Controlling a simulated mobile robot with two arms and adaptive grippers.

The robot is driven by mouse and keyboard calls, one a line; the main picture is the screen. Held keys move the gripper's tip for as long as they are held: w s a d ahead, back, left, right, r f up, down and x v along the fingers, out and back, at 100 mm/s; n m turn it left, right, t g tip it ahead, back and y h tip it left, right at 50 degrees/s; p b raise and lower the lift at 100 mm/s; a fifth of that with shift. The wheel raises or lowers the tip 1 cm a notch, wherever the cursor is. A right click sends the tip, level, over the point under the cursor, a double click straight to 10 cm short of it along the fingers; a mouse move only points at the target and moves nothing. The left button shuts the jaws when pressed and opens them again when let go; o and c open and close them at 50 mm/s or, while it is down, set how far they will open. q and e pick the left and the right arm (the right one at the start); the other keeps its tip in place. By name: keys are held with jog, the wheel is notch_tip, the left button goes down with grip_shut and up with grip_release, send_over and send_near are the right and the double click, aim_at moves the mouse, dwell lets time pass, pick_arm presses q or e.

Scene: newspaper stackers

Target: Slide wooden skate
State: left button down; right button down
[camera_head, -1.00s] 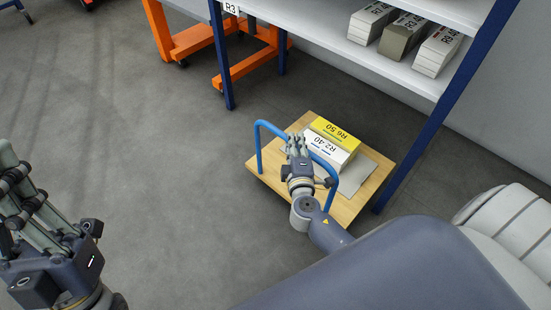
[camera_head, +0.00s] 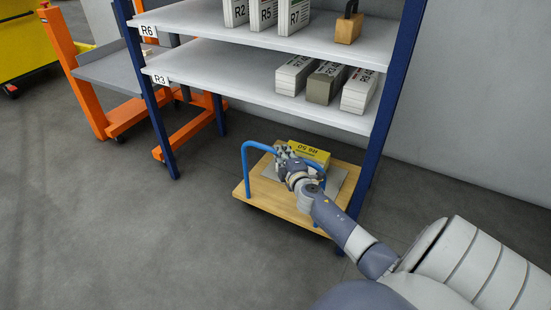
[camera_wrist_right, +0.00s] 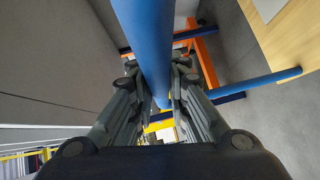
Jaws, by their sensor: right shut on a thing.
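The wooden skate (camera_head: 262,196) is a flat wooden platform with a blue tube handle (camera_head: 246,165), standing on the floor beside the blue rack post. A yellow-topped bundle (camera_head: 310,153) lies on it over a grey sheet. My right gripper (camera_head: 284,156) is at the top bar of the handle. In the right wrist view, the blue bar (camera_wrist_right: 150,45) runs between the fingers of the right gripper (camera_wrist_right: 160,95), which is shut on it. The board's wooden edge (camera_wrist_right: 285,35) shows at the upper right there. My left gripper is outside the head view now.
A shelving rack with blue posts (camera_head: 381,110) stands behind the skate, with white bundles (camera_head: 296,74) on its lower shelf (camera_head: 220,84). An orange-framed cart (camera_head: 87,95) stands at the left. The grey floor (camera_head: 110,230) left and in front is clear.

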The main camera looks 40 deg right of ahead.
jog(key=shift+w+d+r, duration=0.15)
jog(key=shift+d, duration=0.55)
jog(key=shift+d+r, duration=0.1)
jog(key=c, duration=1.6)
grip_release()
jog(key=shift+c, duration=0.2)
jog(key=shift+o, duration=0.5)
jog(key=shift+w+f, duration=0.1)
jog(key=shift+f, duration=0.1)
